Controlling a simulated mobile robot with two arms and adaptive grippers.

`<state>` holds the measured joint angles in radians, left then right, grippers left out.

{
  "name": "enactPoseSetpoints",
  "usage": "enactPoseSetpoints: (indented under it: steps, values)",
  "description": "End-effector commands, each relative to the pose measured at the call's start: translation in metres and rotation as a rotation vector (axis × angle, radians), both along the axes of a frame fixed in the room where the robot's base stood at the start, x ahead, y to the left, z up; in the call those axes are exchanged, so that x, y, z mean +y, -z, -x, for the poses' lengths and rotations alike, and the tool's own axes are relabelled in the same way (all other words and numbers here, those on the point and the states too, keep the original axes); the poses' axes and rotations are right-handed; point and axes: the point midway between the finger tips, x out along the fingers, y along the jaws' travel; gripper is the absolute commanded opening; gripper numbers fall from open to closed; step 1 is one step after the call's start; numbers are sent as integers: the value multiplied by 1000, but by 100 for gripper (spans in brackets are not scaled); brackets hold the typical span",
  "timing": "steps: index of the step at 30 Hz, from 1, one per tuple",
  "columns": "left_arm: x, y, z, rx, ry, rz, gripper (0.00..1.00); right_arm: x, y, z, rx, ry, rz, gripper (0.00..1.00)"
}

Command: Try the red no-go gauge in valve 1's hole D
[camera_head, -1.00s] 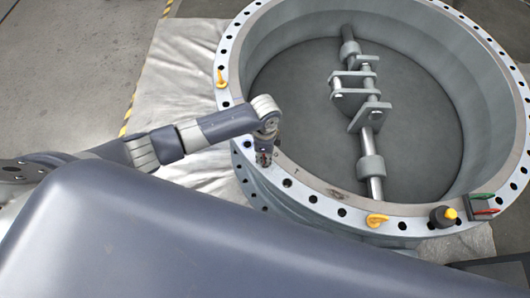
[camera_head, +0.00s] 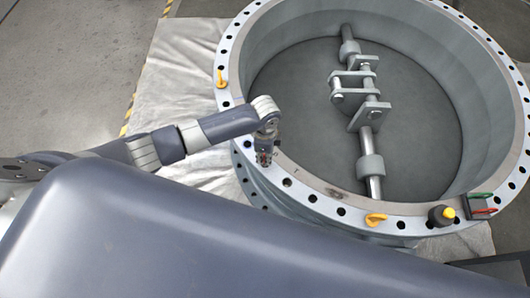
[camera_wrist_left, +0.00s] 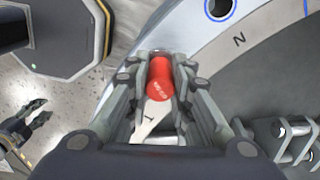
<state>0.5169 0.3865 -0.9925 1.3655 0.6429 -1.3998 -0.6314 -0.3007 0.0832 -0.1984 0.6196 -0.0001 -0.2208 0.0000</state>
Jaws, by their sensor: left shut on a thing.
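Valve 1 (camera_head: 300,190) is a large grey ring with a flange full of holes. My left gripper (camera_head: 264,157) is over the near left part of the flange. In the left wrist view, my left gripper (camera_wrist_left: 160,70) is shut on the red no-go gauge (camera_wrist_left: 160,80), a red cylinder with pale lettering. The gauge's lower end and any hole beneath it are hidden, so I cannot tell whether it is in a hole. A letter N (camera_wrist_left: 238,40) is marked on the flange beside a blue-rimmed hole (camera_wrist_left: 219,8). My right gripper (camera_wrist_left: 28,125) appears at the left edge, fingers apart and empty.
Yellow clips (camera_head: 376,219) sit on the flange. A dark knob with a yellow top (camera_head: 442,215) and a grey holder with a green and a red strip (camera_head: 482,207) stand at the near right. A shaft with brackets (camera_head: 365,95) crosses the valve's inside.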

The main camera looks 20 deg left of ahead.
Motion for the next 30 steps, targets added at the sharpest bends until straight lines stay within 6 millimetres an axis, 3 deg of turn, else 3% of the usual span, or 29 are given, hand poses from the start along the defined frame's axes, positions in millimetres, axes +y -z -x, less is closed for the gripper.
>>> enactPoseSetpoints:
  steps: [30]
  values:
    - [-1, 7, 0, 0, 0, 1, 0, 6, 1, -1, -1, -1, -7, 40]
